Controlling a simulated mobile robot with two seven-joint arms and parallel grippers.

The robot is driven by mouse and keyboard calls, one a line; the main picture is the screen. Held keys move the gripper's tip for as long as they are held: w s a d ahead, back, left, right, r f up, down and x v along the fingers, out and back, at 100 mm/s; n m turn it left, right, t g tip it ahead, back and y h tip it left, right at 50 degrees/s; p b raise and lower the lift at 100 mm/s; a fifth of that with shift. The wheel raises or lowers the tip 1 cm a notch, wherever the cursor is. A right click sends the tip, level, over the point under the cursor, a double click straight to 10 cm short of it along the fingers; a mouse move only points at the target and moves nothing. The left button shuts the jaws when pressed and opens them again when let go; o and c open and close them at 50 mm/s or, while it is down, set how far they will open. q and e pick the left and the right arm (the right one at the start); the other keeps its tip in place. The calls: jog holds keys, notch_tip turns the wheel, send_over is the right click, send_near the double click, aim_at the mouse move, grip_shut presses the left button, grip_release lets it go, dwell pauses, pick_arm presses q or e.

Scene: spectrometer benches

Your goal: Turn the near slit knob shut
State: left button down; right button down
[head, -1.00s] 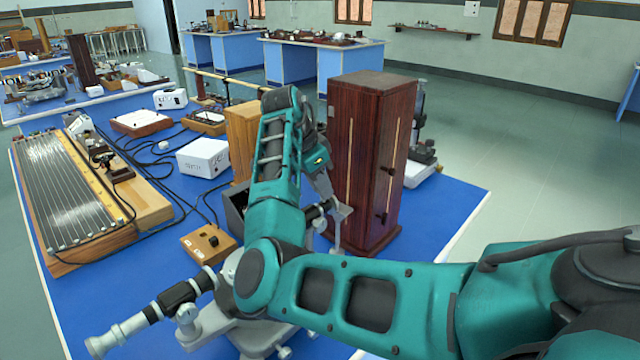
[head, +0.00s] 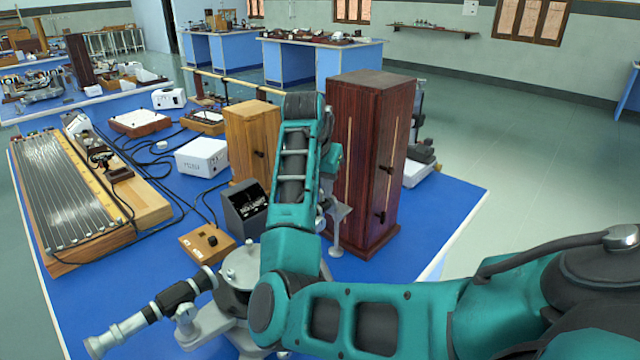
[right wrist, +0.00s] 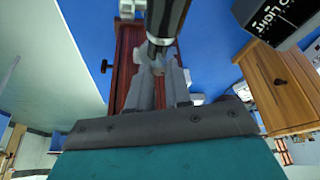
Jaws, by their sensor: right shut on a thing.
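The spectrometer (head: 238,270) stands at the near edge of the blue bench, its telescope (head: 180,293) pointing to the lower left. My right arm covers much of its other side in the head view. In the right wrist view a dark tube with a metal end (right wrist: 163,22) comes down from the top. My right gripper (right wrist: 160,80) is at the end of this tube, shut on the near slit knob (right wrist: 158,70), a small brownish piece mostly hidden between the grey fingers. In the head view the forearm hides the grip. My left gripper is not in view.
A tall dark wooden cabinet (head: 368,150) stands close behind my right wrist. A lighter wooden box (head: 250,140) and a black sloped box (head: 244,208) stand to the left. A small wooden switch block (head: 207,243) and cables lie further left. The bench's right corner is clear.

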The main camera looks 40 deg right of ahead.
jog(key=n+t+y, duration=0.1)
jog(key=n, duration=0.3)
jog(key=shift+s+d+n, duration=0.1)
jog(key=shift+s+n, duration=0.05)
jog(key=shift+n, duration=0.25)
jog(key=shift+t, duration=0.3)
jog(key=c, duration=1.1)
grip_release()
jog(key=shift+o, duration=0.2)
jog(key=v, duration=1.3)
jog(key=shift+d, duration=0.2)
